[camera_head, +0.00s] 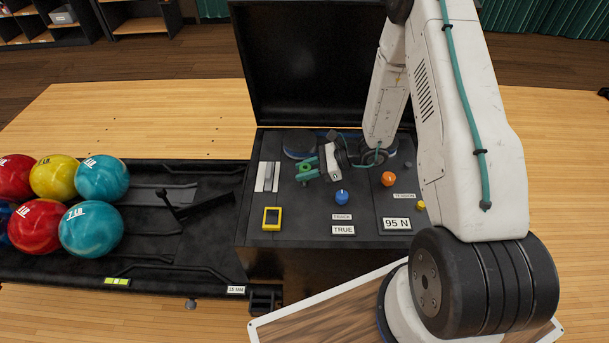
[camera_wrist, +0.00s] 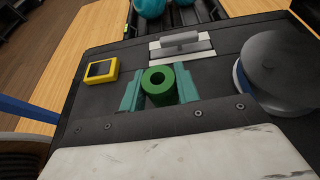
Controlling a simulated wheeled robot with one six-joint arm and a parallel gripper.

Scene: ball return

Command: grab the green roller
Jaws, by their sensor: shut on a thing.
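The green roller (camera_wrist: 158,84) is a short green cylinder with a hole through its middle. In the wrist view it sits between the two teal fingers of my gripper (camera_wrist: 159,92), which are shut on it. In the head view the green roller (camera_head: 305,168) shows small between the fingertips of my gripper (camera_head: 306,172), above the dark panel. I cannot tell whether the roller touches the panel.
A yellow-framed device (camera_head: 272,218), a blue knob (camera_head: 341,197) and an orange knob (camera_head: 388,179) are on the panel (camera_head: 300,222). Metal plates (camera_head: 267,177) lie left of my gripper. An open lid (camera_head: 305,70) stands behind. Several bowling balls (camera_head: 90,229) rest on the left rack.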

